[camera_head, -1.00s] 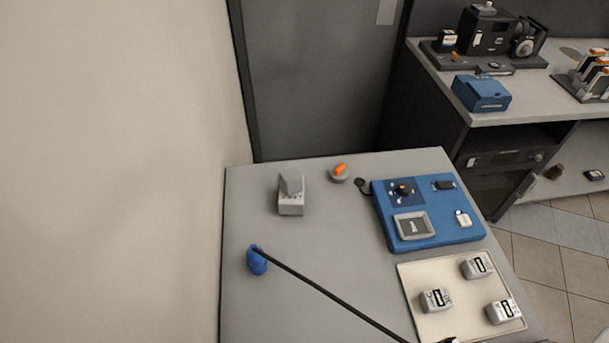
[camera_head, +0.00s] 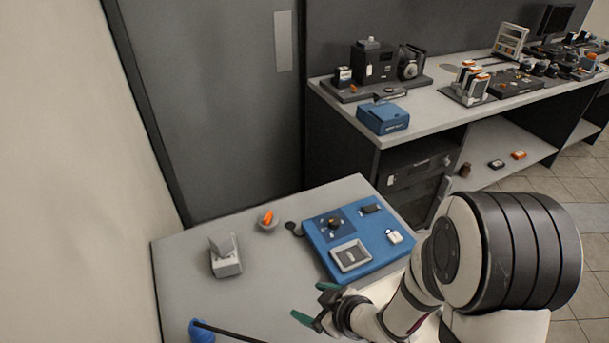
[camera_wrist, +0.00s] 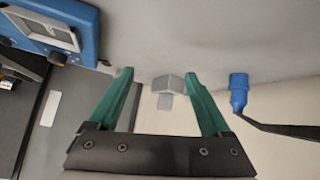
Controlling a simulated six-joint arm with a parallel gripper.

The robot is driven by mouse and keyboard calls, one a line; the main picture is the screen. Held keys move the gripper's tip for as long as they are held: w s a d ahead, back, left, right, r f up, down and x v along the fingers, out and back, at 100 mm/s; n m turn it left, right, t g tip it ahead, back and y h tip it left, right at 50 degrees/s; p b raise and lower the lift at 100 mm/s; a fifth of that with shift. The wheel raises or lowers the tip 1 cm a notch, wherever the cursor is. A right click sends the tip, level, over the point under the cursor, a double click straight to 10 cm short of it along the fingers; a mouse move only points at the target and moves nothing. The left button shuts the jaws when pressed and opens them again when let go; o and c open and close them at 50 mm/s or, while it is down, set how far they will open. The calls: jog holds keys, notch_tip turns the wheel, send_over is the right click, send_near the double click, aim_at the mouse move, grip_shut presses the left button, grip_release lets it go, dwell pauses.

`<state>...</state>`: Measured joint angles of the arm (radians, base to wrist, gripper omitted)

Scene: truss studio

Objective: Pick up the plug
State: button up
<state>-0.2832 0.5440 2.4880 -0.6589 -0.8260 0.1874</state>
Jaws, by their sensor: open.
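The plug is blue with a black cable. It lies on the grey table at the lower left of the head view (camera_head: 202,333), cut by the bottom edge. The plug also shows at the right of the wrist view (camera_wrist: 238,92), with its black cable (camera_wrist: 280,128) running off right. My gripper (camera_head: 315,302) is open and empty, to the right of the plug in the head view. In the wrist view my green fingers (camera_wrist: 158,76) are spread apart, and the plug is outside them, right of the right finger.
A blue panel box (camera_head: 318,244) sits on the table behind my gripper. A grey device (camera_head: 225,260) and a small dish with an orange piece (camera_head: 267,220) stand further left. A wall bounds the left. A bench with equipment (camera_head: 385,118) stands at the back. Bare table lies around the plug.

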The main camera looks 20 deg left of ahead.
aim_at(189, 328)
jog(key=s+a+n+g+y, duration=0.1)
jog(key=s+a+g+y, duration=0.1)
jog(key=s+a, duration=0.1)
jog(key=s+a+n+g+y, duration=0.1)
jog(key=s+a+n+y, duration=0.1)
jog(key=s+a, duration=0.1)
jog(key=s+a+n+g+y, duration=0.1)
jog(key=s+a+g, duration=0.1)
jog(key=s, duration=0.3)
jog(key=shift+s+a+f+n+g+y, duration=0.3)
jog(key=shift+a+n+y, duration=0.1)
jog(key=shift+a, duration=0.2)
jog(key=x, duration=1.4)
jog(key=shift+w+a+r, duration=0.15)
jog(key=shift+a+r, duration=0.1)
jog(key=shift+a, duration=0.15)
grip_shut()
